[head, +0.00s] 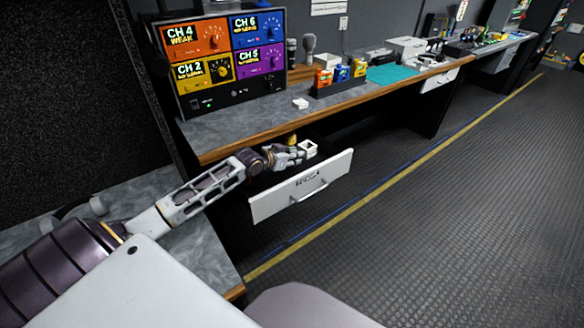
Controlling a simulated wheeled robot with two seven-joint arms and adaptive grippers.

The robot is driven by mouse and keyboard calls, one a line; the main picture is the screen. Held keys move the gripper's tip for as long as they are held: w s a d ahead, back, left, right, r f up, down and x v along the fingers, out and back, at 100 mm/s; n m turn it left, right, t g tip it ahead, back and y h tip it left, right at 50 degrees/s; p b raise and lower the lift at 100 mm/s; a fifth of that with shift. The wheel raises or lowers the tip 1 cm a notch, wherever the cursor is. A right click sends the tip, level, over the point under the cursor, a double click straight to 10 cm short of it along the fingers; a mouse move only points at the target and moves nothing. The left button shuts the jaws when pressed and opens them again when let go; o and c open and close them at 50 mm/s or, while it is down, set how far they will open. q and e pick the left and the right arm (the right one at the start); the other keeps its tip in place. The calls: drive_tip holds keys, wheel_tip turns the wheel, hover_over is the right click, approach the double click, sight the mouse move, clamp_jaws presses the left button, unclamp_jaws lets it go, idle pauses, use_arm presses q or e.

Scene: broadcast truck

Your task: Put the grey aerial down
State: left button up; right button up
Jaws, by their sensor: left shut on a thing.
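My left gripper (299,151) reaches in from the left over the open drawer (322,182) under the desk. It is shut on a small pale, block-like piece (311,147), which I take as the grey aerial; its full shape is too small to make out. The held piece shows above the drawer's white front panel, clear of its top edge in the picture. A small yellow thing (292,139) shows just behind the gripper. The drawer's inside is mostly dark and partly hidden by my arm and the front panel. My right gripper is not in view.
The desk (240,133) above the drawer has a wooden front edge. The floor to the right is clear.

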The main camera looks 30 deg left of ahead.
use_arm(q)
drive_tip(key=shift+f, duration=0.75)
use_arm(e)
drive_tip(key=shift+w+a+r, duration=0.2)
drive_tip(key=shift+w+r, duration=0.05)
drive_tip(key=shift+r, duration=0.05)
